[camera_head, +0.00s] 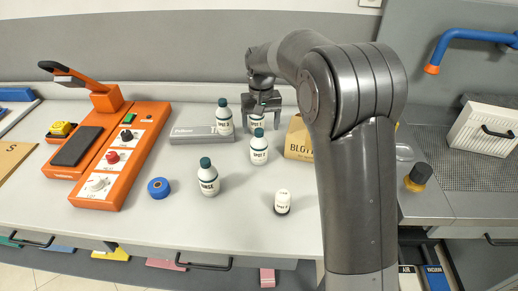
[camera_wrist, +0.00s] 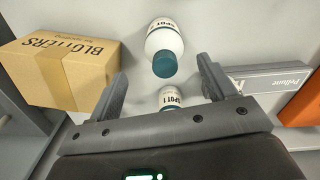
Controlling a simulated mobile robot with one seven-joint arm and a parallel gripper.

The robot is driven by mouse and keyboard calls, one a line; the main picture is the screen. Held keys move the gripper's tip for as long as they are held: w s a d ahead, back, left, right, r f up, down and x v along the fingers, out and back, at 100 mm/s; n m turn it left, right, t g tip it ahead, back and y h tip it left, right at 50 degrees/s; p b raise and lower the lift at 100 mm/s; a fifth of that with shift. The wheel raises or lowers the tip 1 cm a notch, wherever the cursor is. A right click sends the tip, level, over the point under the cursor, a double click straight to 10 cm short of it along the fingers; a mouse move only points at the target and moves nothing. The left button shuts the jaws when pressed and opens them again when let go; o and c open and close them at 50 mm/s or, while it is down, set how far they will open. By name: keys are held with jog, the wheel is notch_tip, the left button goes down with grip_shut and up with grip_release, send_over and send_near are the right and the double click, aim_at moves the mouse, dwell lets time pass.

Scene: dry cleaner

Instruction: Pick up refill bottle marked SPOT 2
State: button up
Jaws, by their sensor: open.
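Several white bottles with dark teal caps and SPOT labels stand on the counter. My gripper (camera_head: 263,106) is open above the back bottle (camera_head: 256,121), whose label seems to read SPOT 1; this bottle (camera_wrist: 171,98) lies partly hidden behind my gripper (camera_wrist: 162,72) in the wrist view. Just in front stands another SPOT bottle (camera_head: 259,149); it shows beyond the fingertips in the wrist view (camera_wrist: 164,44). Its number is too small to read surely. One bottle (camera_head: 224,118) to the left seems marked SPOT 3. Another SPOT bottle (camera_head: 208,179) stands nearer, its number unclear. My gripper holds nothing.
A BLOTTERS box (camera_head: 298,144) stands right of the bottles, and a grey Pellune box (camera_head: 192,134) left. A small white bottle (camera_head: 283,200), a blue roll (camera_head: 159,188) and an orange press (camera_head: 121,160) are also on the counter. Bare counter lies between the front bottles.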

aim_at(259, 138)
jog(key=f, duration=0.5)
jog(key=shift+s+a+f, duration=0.1)
jog(key=shift+a+f, duration=0.2)
jog(key=shift+f, duration=0.1)
jog(key=c, duration=1.3)
jog(key=shift+o, duration=0.2)
jog(key=shift+r, duration=0.2)
